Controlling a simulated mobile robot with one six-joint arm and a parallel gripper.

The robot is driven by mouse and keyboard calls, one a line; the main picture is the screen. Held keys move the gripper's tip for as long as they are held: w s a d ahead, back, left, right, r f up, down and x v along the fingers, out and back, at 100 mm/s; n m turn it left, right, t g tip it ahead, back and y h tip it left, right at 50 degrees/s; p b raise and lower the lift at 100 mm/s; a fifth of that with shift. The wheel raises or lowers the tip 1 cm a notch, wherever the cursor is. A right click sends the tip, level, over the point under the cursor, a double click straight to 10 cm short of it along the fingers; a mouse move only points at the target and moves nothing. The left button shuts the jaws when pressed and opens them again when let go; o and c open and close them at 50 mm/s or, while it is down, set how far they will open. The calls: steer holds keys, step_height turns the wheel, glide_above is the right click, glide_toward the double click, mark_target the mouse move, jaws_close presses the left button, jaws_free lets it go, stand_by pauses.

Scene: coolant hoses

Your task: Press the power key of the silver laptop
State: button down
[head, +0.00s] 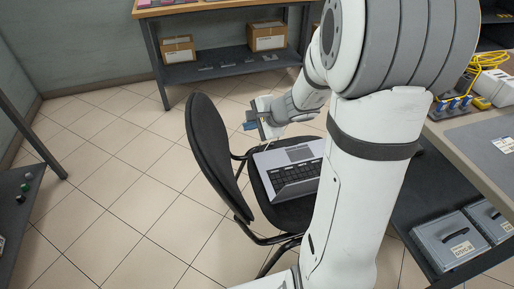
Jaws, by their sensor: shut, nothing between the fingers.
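The silver laptop (267,163) lies on the black seat of a chair, with its dark keyboard (296,181) facing up. My arm hides its right end. The power key is too small to make out. My gripper (262,132) is shut and empty. In the picture it appears just above the laptop's upper left corner, beside the chair's backrest. I cannot tell how high it is above the laptop, and I see no clear contact.
The chair's black backrest (213,150) rises left of the laptop, close to my gripper. A workbench (467,140) with yellow cables and grey cases below stands at right. A shelf (215,68) with cardboard boxes stands behind. Tiled floor at left is clear.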

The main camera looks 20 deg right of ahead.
steer(key=w+d+f+m+t+h+b, duration=0.1)
steer(key=w+d+f+m+b, duration=0.15)
steer(key=f, duration=0.35)
steer(key=w+d+f+m+b, duration=0.2)
steer(key=d+f, duration=0.1)
steer(key=f, duration=0.3)
steer(key=m+h+b, duration=0.3)
steer(key=m, duration=0.2)
glide_above(275, 171)
steer(key=s, duration=0.1)
step_height(275, 171, down, 9)
steer(key=shift+s+r+t, duration=0.15)
steer(key=shift+r+t, duration=0.05)
steer(key=shift+t, duration=0.1)
step_height(275, 171, down, 7)
steer(key=b, duration=0.5)
steer(key=shift+f, duration=0.2)
steer(key=shift+f+b, duration=0.75)
steer(key=shift+b, duration=0.2)
steer(key=shift+f, duration=0.15)
steer(key=shift+f+b, duration=0.3)
steer(key=shift+b, duration=0.45)
